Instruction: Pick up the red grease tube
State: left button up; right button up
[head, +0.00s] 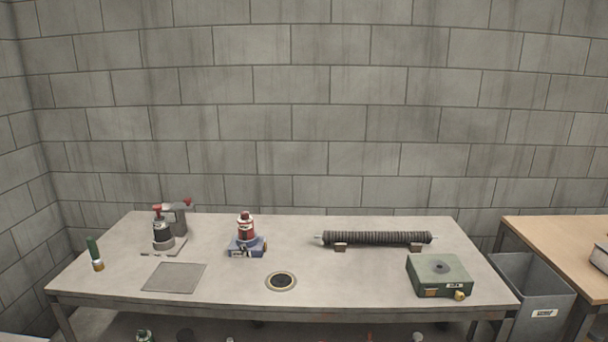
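A small red tube with white bands (246,228), which looks like the red grease tube, stands upright in a blue-grey holder (247,247). The holder is left of the middle of the grey workbench (330,275). Neither of my grippers is in the head view. Nothing touches the red tube except the holder around its base.
A clamp-like device with red knobs (165,233) stands to the left. A green-handled tool (95,254), flat grey plate (175,277), dark round disc (281,281), ribbed black roller (377,238) and green box (439,275) are also on the bench. A grey bin (532,295) stands right.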

aim_at(246, 228)
jog(key=i+l, duration=0.5)
jog(key=i, duration=0.15)
jog(key=i+l+u, duration=0.1)
jog(key=i+l, duration=0.35)
jog(key=i, duration=0.2)
